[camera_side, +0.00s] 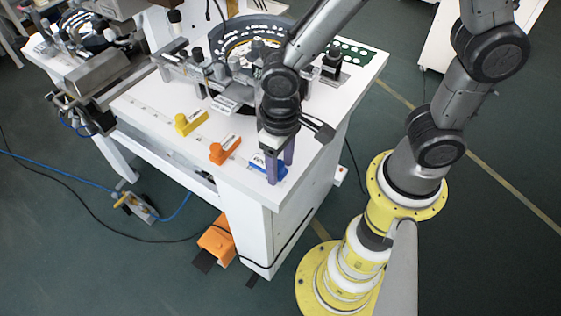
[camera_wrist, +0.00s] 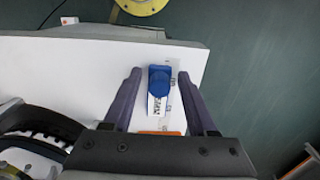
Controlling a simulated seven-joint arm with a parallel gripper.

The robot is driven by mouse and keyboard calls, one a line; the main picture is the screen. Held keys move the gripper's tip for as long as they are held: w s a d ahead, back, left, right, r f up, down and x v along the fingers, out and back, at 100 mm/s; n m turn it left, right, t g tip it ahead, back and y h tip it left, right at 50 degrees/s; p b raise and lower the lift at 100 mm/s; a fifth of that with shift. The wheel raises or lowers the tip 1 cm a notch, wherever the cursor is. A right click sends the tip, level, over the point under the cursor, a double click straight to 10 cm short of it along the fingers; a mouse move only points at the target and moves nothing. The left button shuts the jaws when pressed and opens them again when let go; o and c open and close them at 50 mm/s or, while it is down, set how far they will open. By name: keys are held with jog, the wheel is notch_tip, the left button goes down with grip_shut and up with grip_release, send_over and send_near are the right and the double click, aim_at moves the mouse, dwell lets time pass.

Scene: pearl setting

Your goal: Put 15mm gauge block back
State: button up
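A blue block (camera_side: 265,170) with a white label sits near the right front corner of the white table (camera_side: 180,140). The blue block (camera_wrist: 159,78) also shows in the wrist view, between the two purple fingers of my gripper (camera_wrist: 159,74). My gripper (camera_side: 280,172) is open and points down at the block, with a gap visible on each side of it. An orange block (camera_side: 225,149) and a yellow block (camera_side: 190,122) sit in a row to its left. The labels are too small to read, so I cannot tell which block is 15mm.
A round ring-shaped machine (camera_side: 250,35) and a metal slide assembly stand behind the blocks. An orange piece (camera_wrist: 160,132) shows near my gripper's palm in the wrist view. The table's front and right edges are close to the blue block. Cables lie on the floor.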

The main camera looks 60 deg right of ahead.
aim_at(281, 164)
jog(key=shift+o, duration=0.3)
notch_tip(281, 164, up, 12)
jog(key=s+d+r+t, duration=0.2)
jog(key=s+d, duration=0.1)
jog(key=d, duration=0.4)
jog(key=s+d+r+t, duration=0.3)
jog(key=s+d, duration=0.1)
jog(key=d, duration=0.3)
jog(key=shift+r+t, duration=0.15)
jog(key=shift+t, duration=0.15)
dwell(1.7)
